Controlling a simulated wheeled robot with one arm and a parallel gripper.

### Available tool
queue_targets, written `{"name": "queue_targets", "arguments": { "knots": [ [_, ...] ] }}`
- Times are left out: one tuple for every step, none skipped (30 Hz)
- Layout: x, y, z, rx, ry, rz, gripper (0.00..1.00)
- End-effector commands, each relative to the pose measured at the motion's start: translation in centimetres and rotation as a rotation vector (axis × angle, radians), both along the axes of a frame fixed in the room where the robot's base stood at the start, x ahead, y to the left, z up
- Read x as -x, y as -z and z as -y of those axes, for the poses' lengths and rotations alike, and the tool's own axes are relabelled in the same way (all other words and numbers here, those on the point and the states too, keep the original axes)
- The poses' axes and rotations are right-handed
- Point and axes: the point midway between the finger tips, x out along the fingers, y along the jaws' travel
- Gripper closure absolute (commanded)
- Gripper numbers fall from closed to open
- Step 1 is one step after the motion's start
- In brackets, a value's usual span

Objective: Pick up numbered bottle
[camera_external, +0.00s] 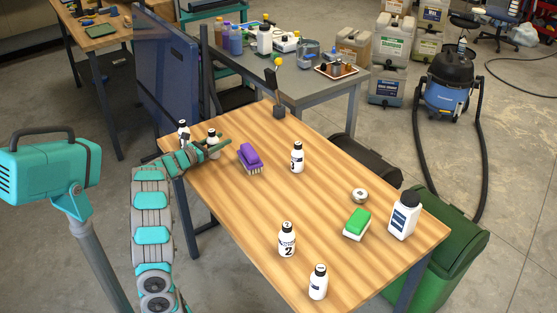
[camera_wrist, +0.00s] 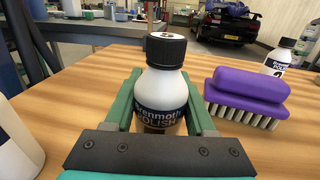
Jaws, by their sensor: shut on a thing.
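My gripper (camera_external: 217,147) is at the far left end of the wooden table. In the wrist view its green fingers (camera_wrist: 160,92) are closed on both sides of a small white bottle with a black cap (camera_wrist: 166,77), upright, its dark label reading "POLISH". The mark on its cap is too small to read surely. The held bottle also shows in the external view (camera_external: 212,137); I cannot tell whether its base touches the table. Similar bottles stand at the left corner (camera_external: 184,129), mid-table (camera_external: 297,158), and at the front, one marked 2 (camera_external: 287,240) and another (camera_external: 318,283).
A purple brush (camera_external: 250,157) lies close to the right of my gripper. A green-and-white sponge (camera_external: 357,224), a round tin (camera_external: 360,195) and a larger white bottle (camera_external: 403,218) are at the right. A black stand (camera_external: 278,110) is at the back edge. The middle-left front tabletop is clear.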

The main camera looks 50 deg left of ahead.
Motion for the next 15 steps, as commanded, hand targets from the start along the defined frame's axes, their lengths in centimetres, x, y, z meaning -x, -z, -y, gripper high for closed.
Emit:
{"name": "queue_targets", "arguments": {
  "knots": [
    [0.0, -0.1, 0.0, -0.001, 0.0, 0.001, 1.0],
    [0.0, -0.2, 0.0, -0.001, 0.0, 0.001, 1.0],
    [0.0, -0.4, 0.0, -0.002, 0.0, 0.001, 1.0],
    [0.0, -0.5, 0.0, -0.002, 0.0, 0.001, 1.0],
    [0.0, -0.7, 0.0, -0.002, 0.0, 0.001, 1.0],
    [0.0, -1.0, 0.0, -0.003, 0.0, 0.0, 1.0],
    [0.0, -1.3, 0.0, -0.003, 0.0, 0.0, 1.0],
    [0.0, -1.5, 0.0, -0.003, 0.0, 0.0, 1.0],
    [0.0, -1.9, 0.0, -0.004, 0.0, -0.001, 1.0],
    [0.0, -2.3, 0.0, -0.005, 0.0, -0.001, 1.0],
    [0.0, -2.7, 0.0, -0.005, 0.0, 0.0, 1.0],
    [0.0, -3.3, 0.0, -0.007, 0.0, 0.001, 1.0],
    [0.0, -3.7, 0.0, -0.007, 0.0, 0.001, 1.0],
    [0.2, -3.8, 0.2, -0.007, -0.001, 0.001, 1.0],
    [0.6, -3.8, 0.5, -0.005, -0.001, 0.001, 1.0]
  ]
}}
